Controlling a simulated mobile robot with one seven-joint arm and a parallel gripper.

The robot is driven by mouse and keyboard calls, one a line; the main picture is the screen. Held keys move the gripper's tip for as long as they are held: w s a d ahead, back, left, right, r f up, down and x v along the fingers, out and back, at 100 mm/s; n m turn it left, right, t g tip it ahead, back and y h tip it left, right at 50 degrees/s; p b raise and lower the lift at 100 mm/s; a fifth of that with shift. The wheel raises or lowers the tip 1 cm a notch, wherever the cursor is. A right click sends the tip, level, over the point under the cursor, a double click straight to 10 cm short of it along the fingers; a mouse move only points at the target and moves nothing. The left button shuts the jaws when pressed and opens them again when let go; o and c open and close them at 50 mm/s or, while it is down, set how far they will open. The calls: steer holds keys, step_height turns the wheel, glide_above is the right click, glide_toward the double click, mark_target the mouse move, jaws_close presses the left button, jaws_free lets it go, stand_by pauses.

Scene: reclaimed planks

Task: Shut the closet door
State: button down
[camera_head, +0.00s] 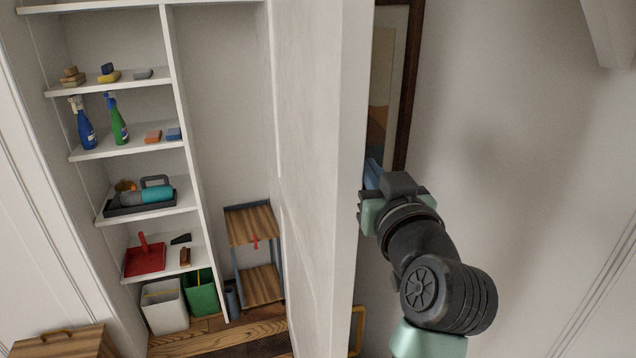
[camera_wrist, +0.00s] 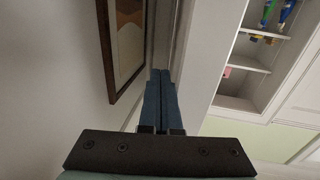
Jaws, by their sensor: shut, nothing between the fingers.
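The white closet door (camera_head: 306,180) stands open in the head view, one face and its long upright edge (camera_head: 350,200) toward the camera. The closet (camera_head: 220,90) is exposed to its left. My gripper (camera_head: 373,174) is on the right side of the door, close to its edge; its dark blue fingers are together and hold nothing. In the wrist view the gripper (camera_wrist: 162,78) points along the pale door surface (camera_wrist: 208,55), which lies just to its right. I cannot tell whether the fingers touch the door. No handle shows on the door.
A dark-framed picture (camera_head: 409,80) hangs on the wall right of the door; it is at left in the wrist view (camera_wrist: 126,40). Closet shelves (camera_head: 130,147) hold spray bottles and tools. Bins (camera_head: 164,307) and a small wooden rack (camera_head: 252,226) stand below. A yellow object (camera_head: 357,330) is low beside the door.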

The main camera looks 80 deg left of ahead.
steer(key=shift+s, duration=0.35)
steer(key=s, duration=0.7)
steer(key=shift+s+p, duration=0.15)
steer(key=shift+p, duration=0.2)
stand_by(0.4)
steer(key=s+p, duration=0.1)
steer(key=s, duration=0.6)
steer(key=shift+a, duration=0.4)
steer(key=shift+s, duration=0.1)
steer(key=s+a+p, duration=0.1)
steer(key=s+p, duration=0.1)
steer(key=s, duration=0.5)
steer(key=shift+a+p, duration=0.2)
steer(key=shift+p, duration=0.1)
steer(key=shift+d, duration=0.1)
stand_by(0.5)
